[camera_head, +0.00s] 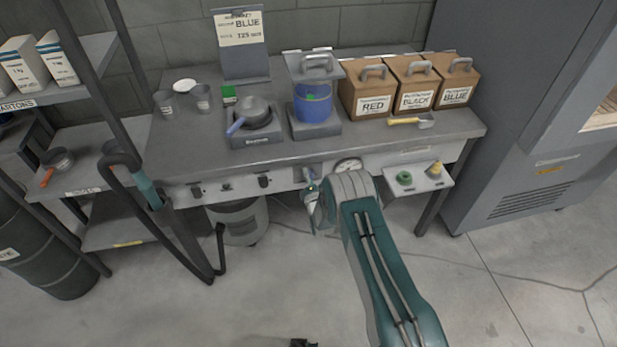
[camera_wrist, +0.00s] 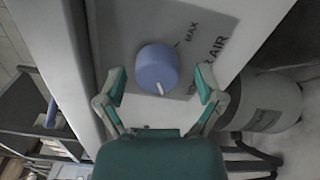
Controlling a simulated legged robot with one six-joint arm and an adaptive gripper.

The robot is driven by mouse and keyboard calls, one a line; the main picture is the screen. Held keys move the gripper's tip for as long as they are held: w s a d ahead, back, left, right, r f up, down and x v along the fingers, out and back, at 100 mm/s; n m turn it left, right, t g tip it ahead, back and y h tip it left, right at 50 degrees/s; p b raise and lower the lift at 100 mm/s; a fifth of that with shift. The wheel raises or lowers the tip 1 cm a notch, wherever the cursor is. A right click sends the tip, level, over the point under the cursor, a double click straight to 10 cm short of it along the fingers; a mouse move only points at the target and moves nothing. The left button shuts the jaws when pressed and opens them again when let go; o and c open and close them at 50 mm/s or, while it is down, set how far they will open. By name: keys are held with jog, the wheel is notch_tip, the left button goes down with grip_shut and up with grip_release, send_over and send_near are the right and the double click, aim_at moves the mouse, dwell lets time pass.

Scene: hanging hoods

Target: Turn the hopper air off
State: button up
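The hopper air control is a blue round knob (camera_wrist: 157,68) with a pale pointer mark, on a grey plate with the words "MAX" and "AIR" in the wrist view. The pointer mark faces the lower side of the knob in that picture, away from "MAX". My gripper (camera_wrist: 159,88) is open, with one green-padded finger on each side of the knob. The fingertips look apart from the knob. In the head view my gripper (camera_head: 312,193) is at the bench's front panel, and my arm hides part of that panel.
The bench (camera_head: 400,150) carries a blue hopper (camera_head: 313,108), a pan (camera_head: 254,112) on a scale and several brown bins (camera_head: 368,92). Dark knobs (camera_head: 263,181) sit left on the front panel. A grey bucket (camera_head: 240,222) stands below; a small shelf (camera_head: 420,184) juts out right.

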jog(key=shift+d, duration=0.2)
jog(key=v, duration=1.1)
jog(key=shift+s, duration=0.4)
jog(key=shift+r, duration=0.1)
